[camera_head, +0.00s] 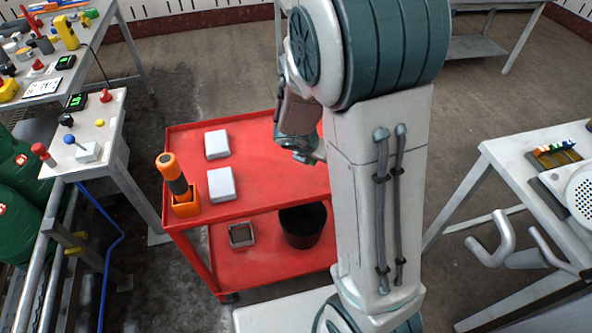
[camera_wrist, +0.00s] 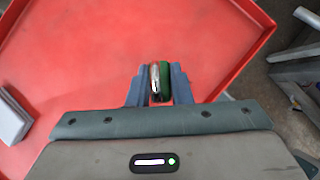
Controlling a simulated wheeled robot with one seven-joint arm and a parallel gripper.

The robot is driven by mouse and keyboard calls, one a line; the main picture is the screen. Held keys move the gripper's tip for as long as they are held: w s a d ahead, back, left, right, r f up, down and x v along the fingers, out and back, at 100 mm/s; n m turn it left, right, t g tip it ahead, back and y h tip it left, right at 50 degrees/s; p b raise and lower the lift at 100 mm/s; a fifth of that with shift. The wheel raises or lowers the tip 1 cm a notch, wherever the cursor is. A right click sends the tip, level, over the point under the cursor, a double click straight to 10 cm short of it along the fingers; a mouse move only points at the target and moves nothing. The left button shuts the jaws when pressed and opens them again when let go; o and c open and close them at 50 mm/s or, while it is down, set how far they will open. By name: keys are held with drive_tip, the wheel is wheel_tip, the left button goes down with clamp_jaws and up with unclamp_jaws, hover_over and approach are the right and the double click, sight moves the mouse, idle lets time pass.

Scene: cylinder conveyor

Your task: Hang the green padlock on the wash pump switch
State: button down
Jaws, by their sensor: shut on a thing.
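The green padlock (camera_wrist: 166,80) is between the two fingers of my gripper (camera_wrist: 160,88) in the wrist view, and the gripper is shut on it. Its silver shackle (camera_wrist: 154,77) shows on the left of the green body. Red cart surface lies beneath the padlock. In the head view, my arm hides most of the gripper, and the padlock cannot be made out. A control panel (camera_head: 112,112) at the left carries red, black, yellow and blue knobs, including a blue one (camera_head: 69,139). No label is readable, so I cannot tell which is the wash pump switch.
The red cart (camera_head: 260,170) holds two white blocks (camera_head: 221,184) and an orange-and-black tool in an orange holder (camera_head: 185,208). A black bucket (camera_head: 303,226) stands on its lower shelf. A grey table (camera_head: 510,150) is at the right. Green tanks (camera_head: 15,170) and pipes flank the left.

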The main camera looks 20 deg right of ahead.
drive_tip(key=a+f, duration=0.1)
drive_tip(key=w+a+f, duration=0.1)
drive_tip(key=a, duration=0.1)
drive_tip(key=w+a+f, duration=0.1)
drive_tip(key=shift+a, duration=0.15)
drive_tip(key=shift+f+b, duration=0.9)
drive_tip(key=shift+f, duration=1)
drive_tip(key=shift+f, duration=0.15)
drive_tip(key=c, duration=1.3)
unclamp_jaws()
